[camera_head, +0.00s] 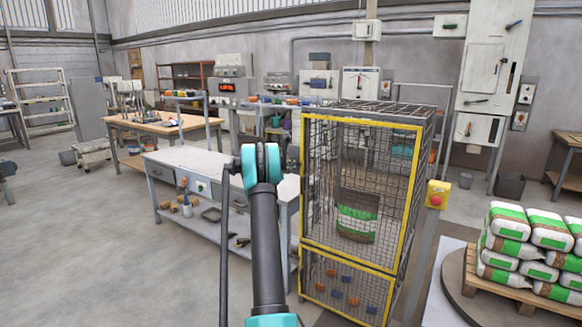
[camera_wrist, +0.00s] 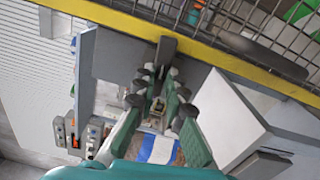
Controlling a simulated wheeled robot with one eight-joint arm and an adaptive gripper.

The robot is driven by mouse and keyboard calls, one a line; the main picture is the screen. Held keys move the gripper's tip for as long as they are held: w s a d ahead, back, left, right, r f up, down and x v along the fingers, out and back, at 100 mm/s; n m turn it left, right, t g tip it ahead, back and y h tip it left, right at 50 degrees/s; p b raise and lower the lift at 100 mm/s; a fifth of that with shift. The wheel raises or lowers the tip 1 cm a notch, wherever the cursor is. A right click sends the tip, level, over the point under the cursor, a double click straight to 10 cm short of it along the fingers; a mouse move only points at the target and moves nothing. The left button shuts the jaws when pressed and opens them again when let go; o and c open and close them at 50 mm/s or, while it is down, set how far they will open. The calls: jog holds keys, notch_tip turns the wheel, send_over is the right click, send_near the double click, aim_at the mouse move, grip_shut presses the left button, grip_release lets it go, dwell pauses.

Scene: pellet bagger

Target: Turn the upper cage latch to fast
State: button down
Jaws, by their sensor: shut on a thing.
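The cage (camera_head: 362,121) stands right of my arm in the head view, with a yellow-framed mesh door that looks closed. In the wrist view the yellow frame bar (camera_wrist: 110,18) crosses the top at a slant. A dark latch piece (camera_wrist: 166,48) sticks out from this bar; I take it for the upper cage latch. My gripper (camera_wrist: 157,92) points at it, its jaws shut on the latch, whose gripped part is mostly hidden between the fingers. In the head view my arm hides most of the gripper and the latch. The latch's exact angle cannot be told.
A grey workbench (camera_head: 188,161) stands close on the left of the cage. A post with a red button on a yellow box (camera_head: 437,194) stands at its right. Beyond is a pallet (camera_head: 488,284) of stacked bags. The floor at left is clear.

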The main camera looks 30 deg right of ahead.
jog(key=shift+f+m, duration=0.1)
jog(key=shift+m, duration=0.8)
jog(key=c, duration=1.6)
grip_release()
jog(key=shift+a, duration=0.1)
jog(key=v, duration=1.2)
jog(key=shift+s, duration=0.1)
